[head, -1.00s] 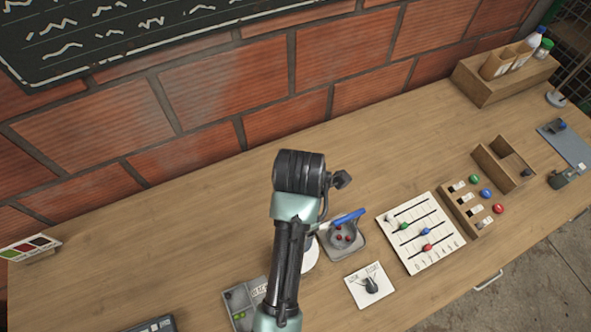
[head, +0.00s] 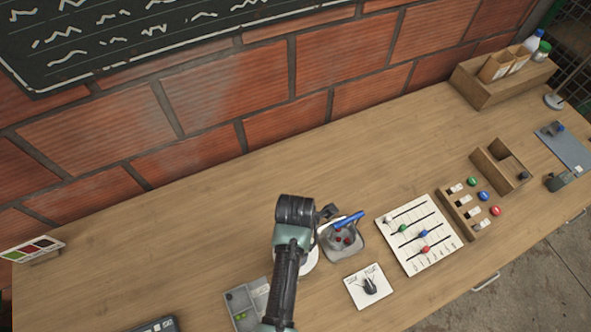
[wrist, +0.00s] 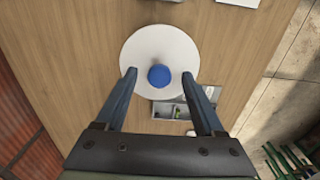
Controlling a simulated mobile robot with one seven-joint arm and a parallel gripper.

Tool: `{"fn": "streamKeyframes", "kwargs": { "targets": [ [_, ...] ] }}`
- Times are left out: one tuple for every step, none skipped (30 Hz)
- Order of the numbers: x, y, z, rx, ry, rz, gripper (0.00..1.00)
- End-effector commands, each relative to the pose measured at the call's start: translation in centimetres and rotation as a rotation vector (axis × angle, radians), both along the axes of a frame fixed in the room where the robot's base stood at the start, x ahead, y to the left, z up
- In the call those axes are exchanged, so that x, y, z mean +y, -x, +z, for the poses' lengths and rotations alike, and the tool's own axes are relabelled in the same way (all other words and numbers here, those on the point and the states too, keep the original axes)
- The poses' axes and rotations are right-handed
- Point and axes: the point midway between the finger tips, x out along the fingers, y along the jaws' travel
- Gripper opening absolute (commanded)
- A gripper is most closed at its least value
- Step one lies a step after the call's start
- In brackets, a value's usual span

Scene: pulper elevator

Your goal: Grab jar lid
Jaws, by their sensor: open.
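In the wrist view, a white round disc (wrist: 158,45) with a round blue knob or cap (wrist: 160,76) at its middle lies below my gripper (wrist: 159,74). It may be the jar lid, but I cannot tell for sure. My gripper is open, with one finger on each side of the blue part and nothing held. In the head view, part of a white round thing (head: 309,262) shows beside my arm, which hides the rest of it and the fingers. A small jar with a green lid (head: 545,46) stands far off at the back right.
A grey box (head: 247,302) sits to the left. The left middle of the table (head: 150,240) is clear.

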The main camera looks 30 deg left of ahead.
Motion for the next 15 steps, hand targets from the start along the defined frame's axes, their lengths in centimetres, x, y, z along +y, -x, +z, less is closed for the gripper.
{"fn": "streamKeyframes", "kwargs": {
  "targets": [
    [0.01, -0.03, -0.02, -0.001, -0.001, 0.0, 0.7],
    [0.01, -0.03, -0.02, -0.001, 0.0, 0.0, 0.7],
    [0.01, -0.03, -0.01, -0.001, 0.0, 0.0, 0.7],
    [0.01, -0.03, -0.01, -0.001, -0.001, 0.0, 0.7],
    [0.01, -0.03, 0.0, -0.001, -0.001, 0.0, 0.7],
    [0.01, -0.03, 0.0, -0.001, -0.001, 0.0, 0.63],
    [0.02, -0.04, 0.01, -0.001, -0.001, 0.0, 0.58],
    [0.01, -0.04, 0.01, -0.001, -0.001, 0.0, 0.52],
    [0.01, -0.03, 0.02, -0.001, -0.001, 0.0, 0.45],
    [0.01, -0.03, 0.02, -0.001, -0.001, 0.0, 0.4],
    [0.01, -0.04, 0.02, -0.001, -0.001, 0.0, 0.34],
    [0.01, -0.04, 0.02, -0.001, -0.001, 0.0, 0.27],
    [0.01, -0.04, 0.03, -0.001, -0.001, 0.0, 0.22],
    [0.01, -0.04, 0.03, -0.001, -0.001, 0.0, 0.16],
    [0.01, -0.04, 0.03, -0.001, -0.001, 0.0, 0.09]
  ]
}}
